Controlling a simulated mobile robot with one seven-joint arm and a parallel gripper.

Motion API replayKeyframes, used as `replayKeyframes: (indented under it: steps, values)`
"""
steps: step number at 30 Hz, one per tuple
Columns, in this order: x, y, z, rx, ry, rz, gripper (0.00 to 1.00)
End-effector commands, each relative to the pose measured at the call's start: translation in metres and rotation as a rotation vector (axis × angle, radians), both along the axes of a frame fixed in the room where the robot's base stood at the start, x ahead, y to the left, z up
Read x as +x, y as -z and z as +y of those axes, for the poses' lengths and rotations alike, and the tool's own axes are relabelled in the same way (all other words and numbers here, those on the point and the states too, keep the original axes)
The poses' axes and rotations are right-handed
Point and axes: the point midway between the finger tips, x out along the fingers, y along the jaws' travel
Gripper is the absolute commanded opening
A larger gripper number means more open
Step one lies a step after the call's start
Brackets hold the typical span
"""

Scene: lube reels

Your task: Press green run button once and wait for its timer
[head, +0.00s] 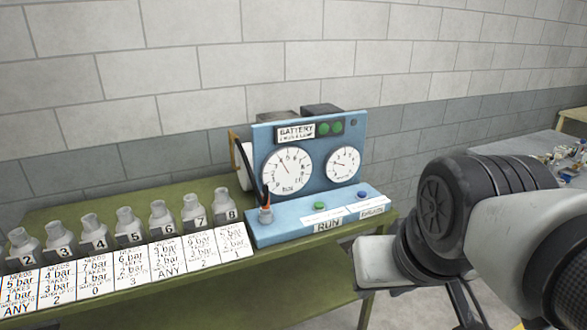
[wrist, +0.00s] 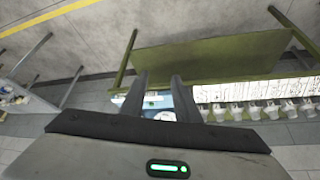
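The green run button (head: 319,205) sits on the sloped front ledge of a blue panel (head: 290,230), above a RUN label (head: 328,225). A blue button (head: 361,195) is to its right. Part of the panel (wrist: 155,101) shows beyond the fingers. In the head view my arm is right of the panel, clear of the button; the fingertips are not clear there.
A green bench (head: 130,190) carries the panel and a row of numbered grey bottles (head: 125,220) behind white label cards (head: 130,265). A hose with an orange-tipped fitting (head: 265,213) stands at the panel's left. Another cluttered table (head: 540,150) is at the right.

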Motion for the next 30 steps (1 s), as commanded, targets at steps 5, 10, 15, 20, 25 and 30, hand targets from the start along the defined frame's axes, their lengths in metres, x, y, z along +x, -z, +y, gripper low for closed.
replayKeyframes:
  steps: [5,10,15,20,25,30]
  values:
    - [0.0,0.0,0.0,0.0,0.0,0.0,0.0]
    - [0.0,0.0,0.0,0.0,0.0,0.0,0.0]
    - [0.0,0.0,0.0,0.0,0.0,0.0,0.0]
    - [0.0,0.0,0.0,0.0,0.0,0.0,0.0]
    - [0.0,0.0,0.0,0.0,0.0,0.0,0.0]
    - [0.0,0.0,0.0,0.0,0.0,0.0,0.0]
